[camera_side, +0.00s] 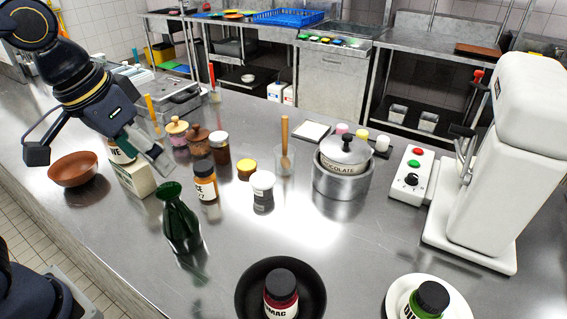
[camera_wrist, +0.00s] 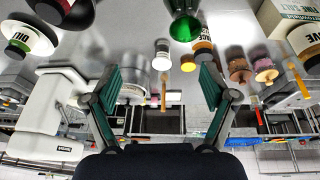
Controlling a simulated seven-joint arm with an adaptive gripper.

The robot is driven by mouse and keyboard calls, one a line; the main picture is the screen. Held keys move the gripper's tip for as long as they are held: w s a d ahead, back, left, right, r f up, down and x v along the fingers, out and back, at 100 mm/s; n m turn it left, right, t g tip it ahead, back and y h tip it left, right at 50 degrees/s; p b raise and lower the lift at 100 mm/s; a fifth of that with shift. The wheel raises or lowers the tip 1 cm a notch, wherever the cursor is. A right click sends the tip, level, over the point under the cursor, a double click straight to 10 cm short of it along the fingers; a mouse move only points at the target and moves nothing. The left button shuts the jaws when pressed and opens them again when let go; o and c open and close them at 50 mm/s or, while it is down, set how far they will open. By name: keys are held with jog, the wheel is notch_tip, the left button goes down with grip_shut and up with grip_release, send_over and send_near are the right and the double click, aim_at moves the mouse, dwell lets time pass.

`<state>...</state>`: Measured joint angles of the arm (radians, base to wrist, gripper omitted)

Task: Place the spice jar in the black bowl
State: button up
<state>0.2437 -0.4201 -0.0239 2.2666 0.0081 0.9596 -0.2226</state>
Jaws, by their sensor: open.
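The black bowl (camera_side: 248,288) is at the front centre of the counter. A dark red jar with a black lid (camera_side: 281,291), its label ending in "MAC", stands in it. The bowl (camera_wrist: 80,16) is cut off at the top left of the wrist view. An orange jar with a black lid (camera_side: 205,183) stands mid-counter, behind the green bottle. A green-labelled jar (camera_side: 427,301) is on the white plate at the front right. My gripper (camera_side: 148,150) is open and empty, above the counter at the left, near the white box.
The green bottle (camera_side: 180,220) stands between my gripper and the black bowl. A brown bowl (camera_side: 73,169) and a white box (camera_side: 133,178) are at the left. A metal pot (camera_side: 342,182) and white mixer (camera_side: 500,170) are at the right. Bare counter lies right of the bottle.

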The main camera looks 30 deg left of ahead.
jog(key=s+a+t, duration=0.1)
jog(key=s+a, duration=0.4)
jog(key=a, duration=0.1)
jog(key=shift+a+f+n+t+y, duration=0.3)
jog(key=shift+a+f+t+y, duration=0.05)
jog(key=shift+f+t+y, duration=0.1)
